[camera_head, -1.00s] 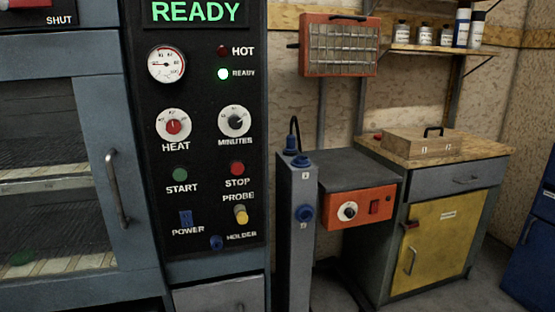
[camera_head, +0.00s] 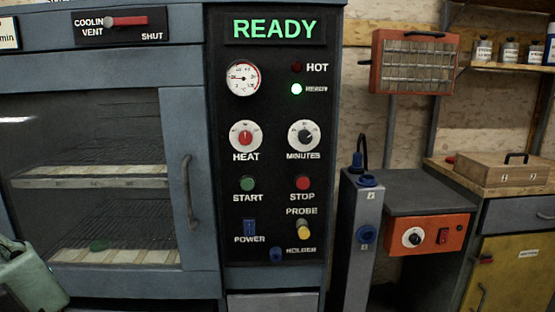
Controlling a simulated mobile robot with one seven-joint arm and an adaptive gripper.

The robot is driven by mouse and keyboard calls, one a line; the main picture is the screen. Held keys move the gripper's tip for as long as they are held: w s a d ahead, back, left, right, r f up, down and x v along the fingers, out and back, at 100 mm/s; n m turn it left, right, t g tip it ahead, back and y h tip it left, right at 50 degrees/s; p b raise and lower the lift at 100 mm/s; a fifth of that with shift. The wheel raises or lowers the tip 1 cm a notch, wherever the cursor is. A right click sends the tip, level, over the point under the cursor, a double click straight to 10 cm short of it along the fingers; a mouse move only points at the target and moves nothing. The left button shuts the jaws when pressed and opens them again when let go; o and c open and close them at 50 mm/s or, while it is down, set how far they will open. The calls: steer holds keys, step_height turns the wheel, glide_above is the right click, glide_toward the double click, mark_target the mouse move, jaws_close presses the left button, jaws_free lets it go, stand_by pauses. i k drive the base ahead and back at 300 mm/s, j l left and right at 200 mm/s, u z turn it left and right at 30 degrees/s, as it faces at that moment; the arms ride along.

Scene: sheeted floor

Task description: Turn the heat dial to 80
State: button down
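The heat dial (camera_head: 245,139) is a red knob on a round white scale, on the black control panel (camera_head: 225,215) of the oven. The numbers on its scale are too small to read, so I cannot tell its setting. A similar minutes dial (camera_head: 304,136) with a dark knob sits to its right. A round gauge (camera_head: 243,78) is above the heat dial. The green display (camera_head: 275,29) reads READY, and the ready lamp (camera_head: 297,89) is lit. A pale green part of my own arm shows at the lower left edge. My gripper is not in view.
The oven door (camera_head: 95,180) with a vertical handle (camera_head: 189,192) is left of the panel. A grey post (camera_head: 353,245) with blue connectors stands close to the right. An orange unit (camera_head: 430,235) and a bench (camera_head: 490,180) with a wooden box (camera_head: 505,172) are further right.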

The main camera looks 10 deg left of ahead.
mark_target(245, 136)
steer(key=i+l+u, duration=0.2)
steer(key=l, duration=0.2)
steer(key=i+l+u, duration=0.2)
steer(key=l, duration=0.2)
steer(key=l+u, duration=0.2)
steer(key=l, duration=0.2)
